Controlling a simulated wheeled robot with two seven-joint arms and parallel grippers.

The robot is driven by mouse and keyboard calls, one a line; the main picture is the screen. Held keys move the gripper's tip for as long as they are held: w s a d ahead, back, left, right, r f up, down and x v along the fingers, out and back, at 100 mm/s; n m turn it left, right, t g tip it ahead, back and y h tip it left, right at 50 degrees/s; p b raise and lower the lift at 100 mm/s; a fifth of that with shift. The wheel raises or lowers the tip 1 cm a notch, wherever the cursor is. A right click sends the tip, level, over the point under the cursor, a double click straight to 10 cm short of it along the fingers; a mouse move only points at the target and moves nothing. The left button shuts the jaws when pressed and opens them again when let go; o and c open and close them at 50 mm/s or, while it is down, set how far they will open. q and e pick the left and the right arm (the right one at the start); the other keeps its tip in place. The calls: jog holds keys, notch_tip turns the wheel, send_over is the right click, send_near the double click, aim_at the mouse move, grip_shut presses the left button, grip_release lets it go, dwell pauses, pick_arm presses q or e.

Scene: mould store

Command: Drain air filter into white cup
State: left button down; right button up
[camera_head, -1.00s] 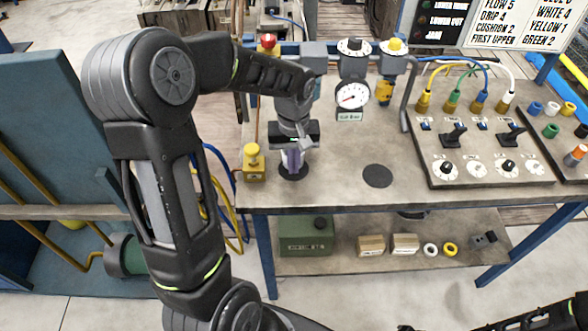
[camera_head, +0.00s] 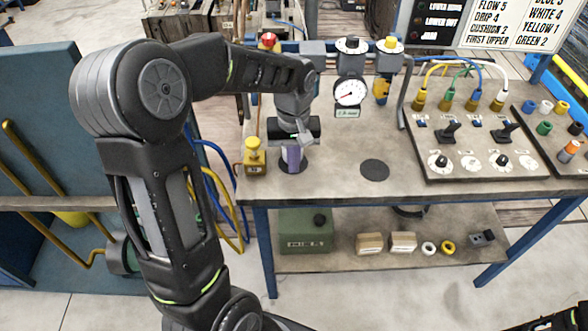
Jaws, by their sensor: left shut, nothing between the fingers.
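A small pale, purple-tinged cup (camera_head: 292,156), apparently the white cup, stands on a dark round spot at the left of the workbench. My left gripper (camera_head: 303,138) is shut and empty, just above and beside the cup's top; I cannot tell whether they touch. The air filter appears to be the grey-headed unit (camera_head: 313,47) at the left of the row at the back. Its lower part is hidden behind my left forearm and wrist.
A pressure gauge (camera_head: 350,93) hangs right of the filter. A yellow fitting (camera_head: 254,158) stands left of the cup. A control panel (camera_head: 470,160) with levers and hoses fills the bench's right. The bench around the empty dark disc (camera_head: 374,169) is clear.

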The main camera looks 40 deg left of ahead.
pick_arm(q)
notch_tip(320, 180, up, 7)
jog(key=shift+b, duration=0.3)
jog(key=shift+a, duration=0.1)
